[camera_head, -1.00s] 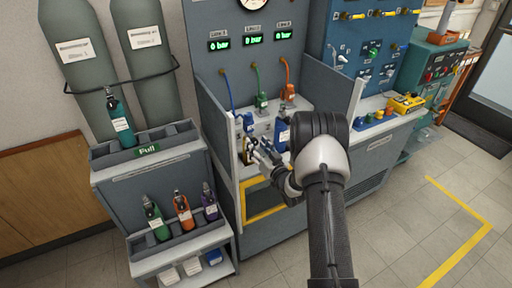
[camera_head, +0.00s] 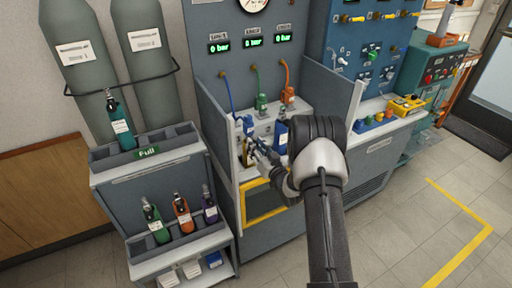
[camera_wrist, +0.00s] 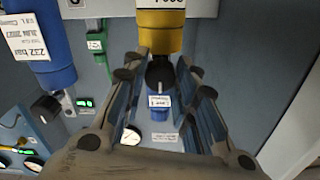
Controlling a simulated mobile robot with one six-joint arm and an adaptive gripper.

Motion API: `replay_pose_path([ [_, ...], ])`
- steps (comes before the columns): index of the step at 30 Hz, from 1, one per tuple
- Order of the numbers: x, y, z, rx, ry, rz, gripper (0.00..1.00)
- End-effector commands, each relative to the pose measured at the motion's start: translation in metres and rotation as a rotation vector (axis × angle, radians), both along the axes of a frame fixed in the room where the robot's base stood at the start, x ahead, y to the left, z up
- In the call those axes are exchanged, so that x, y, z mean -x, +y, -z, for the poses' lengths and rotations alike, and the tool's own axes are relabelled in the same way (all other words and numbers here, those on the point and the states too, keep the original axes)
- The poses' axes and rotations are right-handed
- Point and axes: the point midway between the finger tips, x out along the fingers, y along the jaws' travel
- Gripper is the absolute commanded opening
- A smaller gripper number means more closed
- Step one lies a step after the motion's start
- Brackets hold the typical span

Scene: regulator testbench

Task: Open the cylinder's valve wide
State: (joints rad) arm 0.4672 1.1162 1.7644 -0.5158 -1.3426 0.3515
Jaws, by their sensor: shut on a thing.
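A cylinder with a yellow upper part (camera_wrist: 160,32) hangs in from the top of the inverted-looking wrist view. Its black valve knob (camera_wrist: 159,72) lies between the fingers of my gripper (camera_wrist: 162,78). The fingers are closed in around it on both sides; exact contact is hard to see. In the head view my gripper (camera_head: 254,152) is at the left bay of the bench, and my arm partly covers this area. A blue connector with a white label (camera_wrist: 160,101) shows beyond the knob. How far the valve is turned cannot be told.
A blue cylinder with a black knob (camera_wrist: 30,45) stands beside it. Three green displays sit above the bays; the left display (camera_head: 219,48) reads 0 bar. A grey rack (camera_head: 165,160) with several cylinders stands left. The floor at right (camera_head: 410,210) is clear.

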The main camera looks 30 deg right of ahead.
Motion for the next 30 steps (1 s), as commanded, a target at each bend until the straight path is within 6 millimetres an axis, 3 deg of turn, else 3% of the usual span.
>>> replay_pose_path([
  [3, 0.0001, 0.0, 0.0001, 0.0, 0.0, 0.0, 0.03],
  [14, 0.0, 0.0001, 0.001, 0.063, -0.002, 0.0, 0.02],
  [30, -0.0001, 0.0007, 0.0004, 0.508, -0.017, 0.0, 0.02],
])
